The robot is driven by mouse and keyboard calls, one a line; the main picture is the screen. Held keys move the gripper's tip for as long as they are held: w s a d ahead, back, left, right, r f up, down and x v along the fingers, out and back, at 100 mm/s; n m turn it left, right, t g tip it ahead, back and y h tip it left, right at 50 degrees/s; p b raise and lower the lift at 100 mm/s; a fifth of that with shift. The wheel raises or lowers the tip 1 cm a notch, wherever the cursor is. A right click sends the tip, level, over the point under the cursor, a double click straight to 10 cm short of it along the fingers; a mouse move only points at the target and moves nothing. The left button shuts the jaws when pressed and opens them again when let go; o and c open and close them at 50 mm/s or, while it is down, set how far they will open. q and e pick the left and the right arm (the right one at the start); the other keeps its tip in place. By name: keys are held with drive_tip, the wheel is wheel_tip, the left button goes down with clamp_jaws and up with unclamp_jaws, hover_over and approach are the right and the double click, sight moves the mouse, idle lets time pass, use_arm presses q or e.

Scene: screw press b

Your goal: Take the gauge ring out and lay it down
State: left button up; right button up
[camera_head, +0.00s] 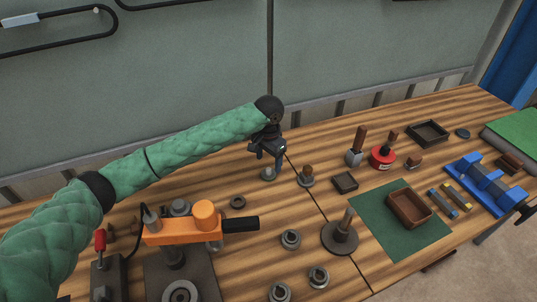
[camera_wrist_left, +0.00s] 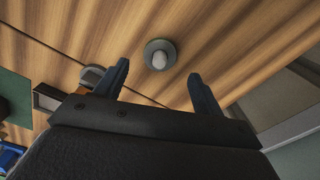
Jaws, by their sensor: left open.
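My left gripper (camera_head: 267,152) is open and empty, pointing down above a small grey round piece with a raised knob (camera_head: 268,174). In the left wrist view this knobbed piece (camera_wrist_left: 159,54) shows beyond and between the spread fingers (camera_wrist_left: 160,85), apart from them. The orange-topped screw press (camera_head: 182,231) with a black handle stands at the lower left. A grey ring-shaped part (camera_head: 182,291) sits on its base, cut by the frame edge. A small dark ring (camera_head: 238,202) lies flat on the wood right of the press. I cannot tell which ring is the gauge ring.
Several grey round parts (camera_head: 290,239) stand right of the press, near a dark disc with a post (camera_head: 340,236). A brown tray (camera_head: 408,208) sits on a green mat (camera_head: 377,236). A wooden-handled piece (camera_head: 307,176) stands close right of the gripper. Bare wood lies left of it.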

sight(268, 169)
use_arm(q)
drive_tip(key=shift+f+p, duration=0.75)
drive_tip(key=shift+f, duration=2.05)
use_arm(e)
drive_tip(key=shift+s+d+f, duration=0.2)
drive_tip(key=shift+d+f, duration=0.05)
drive_tip(key=shift+f, duration=0.45)
drive_tip(key=shift+s+d+f, duration=0.2)
drive_tip(key=shift+s+f, duration=0.05)
drive_tip(key=shift+f, duration=0.4)
drive_tip(key=shift+s+d+f, duration=0.2)
drive_tip(key=shift+d+f, duration=0.05)
drive_tip(key=shift+f, duration=0.45)
use_arm(q)
drive_tip(key=c, duration=1.2)
drive_tip(key=o, duration=0.3)
drive_tip(key=c, duration=0.3)
drive_tip(key=shift+r, duration=0.2)
use_arm(e)
drive_tip(key=shift+w+r, duration=0.1)
drive_tip(key=shift+r, duration=0.1)
